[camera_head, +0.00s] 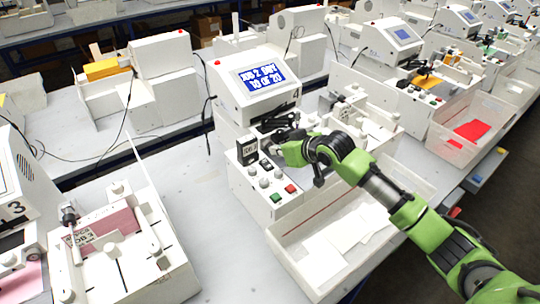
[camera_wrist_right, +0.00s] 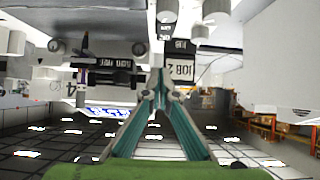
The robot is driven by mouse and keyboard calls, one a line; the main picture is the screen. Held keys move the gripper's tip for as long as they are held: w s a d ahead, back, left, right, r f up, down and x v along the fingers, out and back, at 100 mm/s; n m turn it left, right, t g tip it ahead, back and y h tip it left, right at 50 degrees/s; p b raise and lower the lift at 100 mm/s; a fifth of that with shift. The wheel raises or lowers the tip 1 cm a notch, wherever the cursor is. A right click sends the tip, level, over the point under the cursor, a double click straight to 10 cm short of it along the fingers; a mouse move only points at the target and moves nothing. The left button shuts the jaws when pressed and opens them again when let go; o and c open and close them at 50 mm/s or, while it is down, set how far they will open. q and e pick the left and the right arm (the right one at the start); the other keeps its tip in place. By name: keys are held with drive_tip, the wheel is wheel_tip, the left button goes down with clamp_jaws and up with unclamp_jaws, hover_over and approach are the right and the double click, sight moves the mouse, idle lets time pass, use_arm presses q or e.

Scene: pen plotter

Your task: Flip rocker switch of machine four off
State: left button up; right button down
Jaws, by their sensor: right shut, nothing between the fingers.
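Machine four (camera_head: 229,105) is the white machine at the centre of the head view, with a blue screen (camera_head: 266,77) reading a job count and a "4" on its side. Its front control panel (camera_head: 250,190) carries knobs, small black switches (camera_head: 265,165), a green button (camera_head: 276,197) and a red button (camera_head: 290,188). I cannot tell which switch is the rocker or its position. My right gripper (camera_head: 283,140) is over the panel's back right part, shut and empty. Its closed fingertips show in the wrist view (camera_wrist_right: 160,80), near a "JOB 2" label (camera_wrist_right: 181,69). My left gripper is out of view.
A white bin (camera_head: 290,250) with paper sheets stands in front of machine four, under my right arm. Machine three (camera_head: 20,205) stands at the left with a pink card beside it. Further machines stand at the back right. Bare grey table (camera_head: 205,220) lies between machines three and four.

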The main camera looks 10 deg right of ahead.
sight(264, 158)
drive_tip(key=x, duration=0.3)
drive_tip(key=shift+w+r+p, duration=0.1)
drive_tip(key=shift+p, duration=0.25)
drive_tip(key=f, duration=0.1)
drive_tip(key=f+p, duration=0.1)
drive_tip(key=w+f, duration=0.1)
drive_tip(key=shift+a+f, duration=0.15)
drive_tip(key=shift+a, duration=0.1)
drive_tip(key=shift+f+p, duration=0.3)
drive_tip(key=shift+f, duration=0.3)
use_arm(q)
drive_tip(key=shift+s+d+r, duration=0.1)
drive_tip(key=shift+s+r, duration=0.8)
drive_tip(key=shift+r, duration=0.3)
